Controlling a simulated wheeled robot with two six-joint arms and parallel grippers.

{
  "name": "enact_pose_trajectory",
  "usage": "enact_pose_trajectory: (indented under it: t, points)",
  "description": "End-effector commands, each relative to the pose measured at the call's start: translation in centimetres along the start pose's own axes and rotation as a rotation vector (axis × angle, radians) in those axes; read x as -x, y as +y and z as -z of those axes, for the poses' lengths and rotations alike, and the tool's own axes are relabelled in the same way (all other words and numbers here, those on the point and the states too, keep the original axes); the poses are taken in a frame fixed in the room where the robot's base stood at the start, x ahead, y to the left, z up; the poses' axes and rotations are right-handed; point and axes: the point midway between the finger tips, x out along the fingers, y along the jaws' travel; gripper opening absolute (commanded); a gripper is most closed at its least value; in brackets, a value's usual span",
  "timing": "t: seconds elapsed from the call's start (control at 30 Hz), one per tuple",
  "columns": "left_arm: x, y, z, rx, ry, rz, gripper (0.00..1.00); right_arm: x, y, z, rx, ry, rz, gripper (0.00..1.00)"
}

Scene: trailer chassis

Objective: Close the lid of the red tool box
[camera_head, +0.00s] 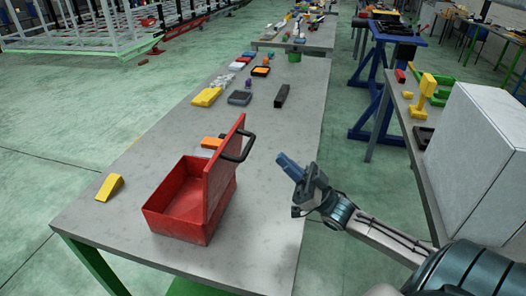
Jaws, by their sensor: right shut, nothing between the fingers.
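The red tool box (181,215) stands on the near part of the grey table, with its inside showing. Its red lid (223,165) stands upright along the box's right side, with a black handle (243,149) on the lid's outer face. My right gripper (283,160) is shut and empty. It is to the right of the lid and handle, apart from them, by the table's right edge. Its fingers point up and left, toward the handle. My left gripper is not in view.
A yellow wedge (110,187) lies left of the box and an orange block (211,143) lies behind it. Further back on the table (150,150) are a yellow block (207,97), a dark bar (282,96) and several small items. A grey cabinet (478,165) stands at the right.

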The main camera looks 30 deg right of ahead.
Motion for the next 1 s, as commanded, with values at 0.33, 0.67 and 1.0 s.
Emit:
enact_pose_trajectory:
  t: [0.33, 0.67, 1.0]
  points:
    - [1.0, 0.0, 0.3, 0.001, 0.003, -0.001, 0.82, -4.1, 0.1, -1.8, 0.0, 0.003, -0.002, 0.0]
    - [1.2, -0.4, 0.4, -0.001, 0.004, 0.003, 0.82, -4.9, 0.0, -2.9, 0.0, -0.002, -0.001, 0.0]
    - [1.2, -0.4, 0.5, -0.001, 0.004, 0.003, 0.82, -5.0, 0.0, -2.9, 0.0, -0.005, 0.0, 0.0]
